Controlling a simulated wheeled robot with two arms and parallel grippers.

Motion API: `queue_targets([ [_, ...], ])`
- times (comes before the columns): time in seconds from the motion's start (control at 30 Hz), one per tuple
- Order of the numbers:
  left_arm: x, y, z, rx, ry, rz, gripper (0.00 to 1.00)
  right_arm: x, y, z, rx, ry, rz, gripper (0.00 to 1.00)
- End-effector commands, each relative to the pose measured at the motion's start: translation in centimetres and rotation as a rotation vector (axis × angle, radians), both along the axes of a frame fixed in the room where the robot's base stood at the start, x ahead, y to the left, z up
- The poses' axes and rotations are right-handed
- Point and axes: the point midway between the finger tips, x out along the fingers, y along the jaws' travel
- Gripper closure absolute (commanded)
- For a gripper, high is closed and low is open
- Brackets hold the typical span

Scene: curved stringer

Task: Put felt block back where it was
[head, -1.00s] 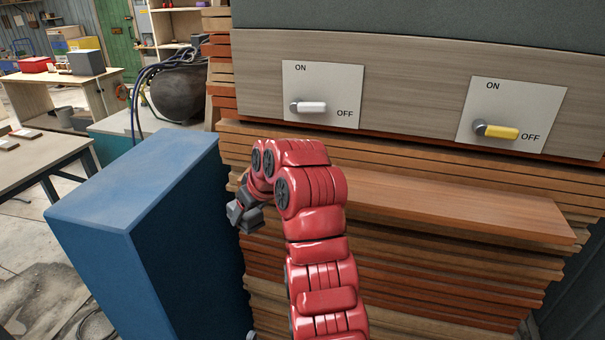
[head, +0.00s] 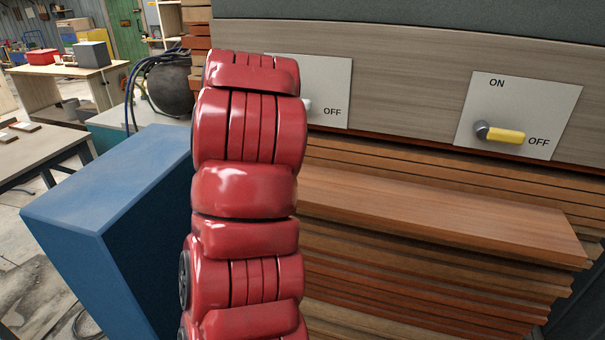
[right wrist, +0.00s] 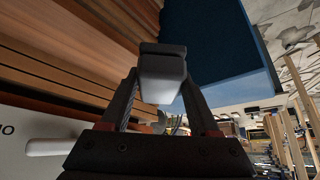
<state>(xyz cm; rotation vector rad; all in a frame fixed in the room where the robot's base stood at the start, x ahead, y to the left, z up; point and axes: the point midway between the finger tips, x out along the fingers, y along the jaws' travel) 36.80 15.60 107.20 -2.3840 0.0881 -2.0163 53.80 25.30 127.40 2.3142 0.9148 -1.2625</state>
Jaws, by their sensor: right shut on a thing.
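My right gripper (right wrist: 163,52) shows in the right wrist view, its dark fingers shut on a small light grey block (right wrist: 162,88), which I take to be the felt block. The block is held off any surface, with stacked boards to the left and a blue cabinet to the right in that view. In the head view my red right arm rises in front of the boards and hides the gripper and block. My left gripper is in neither view.
The blue cabinet (head: 105,185) stands left of the arm. A wooden ledge (head: 440,215) runs below the switch panel. A yellow lever (head: 505,136) points towards OFF; the white lever (right wrist: 50,147) is partly hidden in the head view. A dark pot (head: 172,92) stands behind.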

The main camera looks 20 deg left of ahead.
Motion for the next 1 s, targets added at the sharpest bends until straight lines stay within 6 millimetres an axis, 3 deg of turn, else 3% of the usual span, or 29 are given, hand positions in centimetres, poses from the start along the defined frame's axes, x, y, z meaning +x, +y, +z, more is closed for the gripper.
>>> queue_targets([
  [0.2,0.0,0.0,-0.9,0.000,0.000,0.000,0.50,4.3,-2.3,-0.7,-0.002,0.000,-0.009,0.98],
  [0.5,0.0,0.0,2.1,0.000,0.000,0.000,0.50,10.1,-5.1,-0.7,-0.006,-0.003,-0.007,0.98],
  [0.77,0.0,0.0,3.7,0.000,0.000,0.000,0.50,13.3,-6.5,-1.2,-0.003,0.003,-0.002,0.98],
  [1.0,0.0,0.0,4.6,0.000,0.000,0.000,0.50,13.7,-6.6,-3.0,-0.002,0.001,0.000,0.98],
])
